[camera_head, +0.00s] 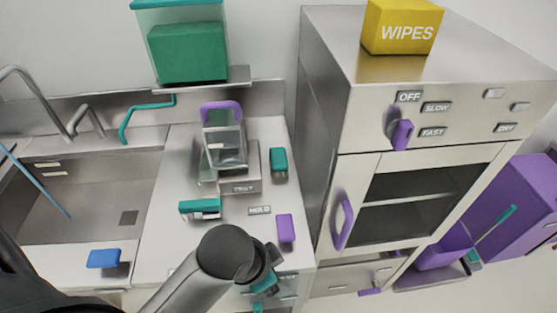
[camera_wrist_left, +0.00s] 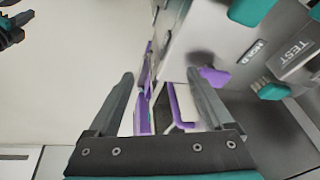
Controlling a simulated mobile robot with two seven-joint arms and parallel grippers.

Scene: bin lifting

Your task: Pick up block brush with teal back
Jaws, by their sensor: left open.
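The block brush with a teal back (camera_head: 200,207) lies on the white counter left of the HOLD label, with pale bristles on its lower side.
A purple block (camera_head: 286,228) and a teal block (camera_head: 278,163) lie right of the brush.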

